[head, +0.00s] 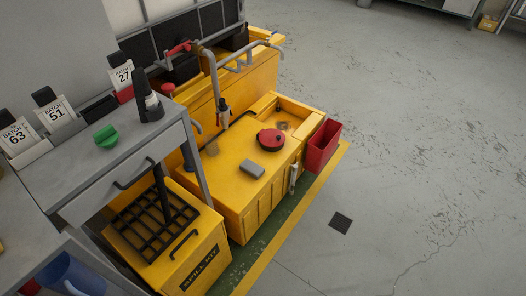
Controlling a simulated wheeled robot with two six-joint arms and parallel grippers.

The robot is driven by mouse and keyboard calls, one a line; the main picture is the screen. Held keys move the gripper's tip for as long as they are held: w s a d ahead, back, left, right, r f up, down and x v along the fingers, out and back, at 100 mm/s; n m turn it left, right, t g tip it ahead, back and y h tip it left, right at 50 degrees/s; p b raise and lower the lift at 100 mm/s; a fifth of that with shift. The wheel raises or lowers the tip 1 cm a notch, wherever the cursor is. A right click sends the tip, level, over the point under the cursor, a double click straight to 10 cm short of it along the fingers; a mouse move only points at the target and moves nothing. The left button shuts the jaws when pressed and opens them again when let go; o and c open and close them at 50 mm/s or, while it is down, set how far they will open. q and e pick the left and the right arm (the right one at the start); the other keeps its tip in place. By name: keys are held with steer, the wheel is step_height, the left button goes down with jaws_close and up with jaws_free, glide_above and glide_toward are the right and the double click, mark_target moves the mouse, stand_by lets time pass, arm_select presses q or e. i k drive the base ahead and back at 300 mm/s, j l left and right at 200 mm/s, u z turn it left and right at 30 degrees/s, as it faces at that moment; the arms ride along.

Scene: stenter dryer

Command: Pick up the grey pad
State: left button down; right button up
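The grey pad (252,168) is a small flat block lying on the yellow top of a low cabinet (230,185), near its front edge. A round red-and-black object (271,140) sits behind it to the right, apart from it. Nothing covers the pad. Neither of my grippers shows in the head view.
A grey drawer bench (105,165) holding a green knob-like object (106,136) and a black upright object (149,103) stands left. A yellow spill kit box (185,262) is below. Grey pipes (213,85) rise behind the pad. A red bin (323,147) hangs right; open floor lies beyond.

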mark_target(250, 167)
steer(key=i+l+u, duration=0.1)
steer(key=u, duration=0.3)
steer(key=i+l+u, duration=0.15)
steer(key=u, duration=0.25)
steer(key=l+u, duration=0.2)
steer(key=u, duration=0.2)
steer(key=i+l, duration=0.05)
